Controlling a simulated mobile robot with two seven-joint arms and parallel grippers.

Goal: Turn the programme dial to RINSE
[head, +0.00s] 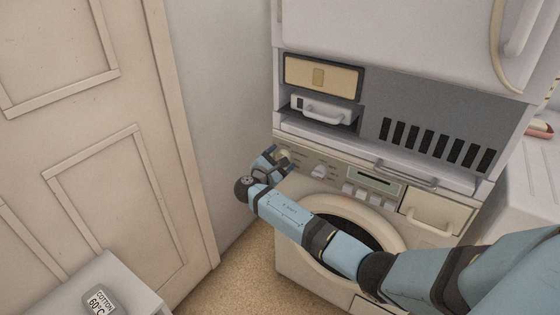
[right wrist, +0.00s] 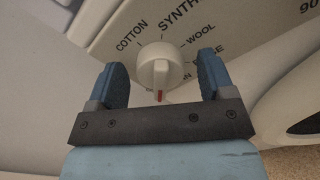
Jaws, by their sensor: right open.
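The programme dial (right wrist: 160,66) is a round cream knob with a raised ridge. The ridge's red-marked end points down in the right wrist view. COTTON, SYNTH (cut off) and WOOL are printed around it; a label ending in "SE" and one ending in "IN" are partly hidden by the right finger. My right gripper (right wrist: 160,84) is open, with one finger on each side of the dial; I cannot tell whether they touch it. In the head view my right gripper (head: 278,160) is at the left end of the washer's panel, partly covering the dial. My left gripper is out of view.
The washing machine (head: 290,262) has a second knob (head: 318,171), several buttons, a display (head: 373,182) and a drawer (head: 436,211). A shelf with a handled drawer (head: 322,110) is above. A wall and door (head: 100,150) are left. A COTTON 60°C card (head: 98,302) lies on a white surface.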

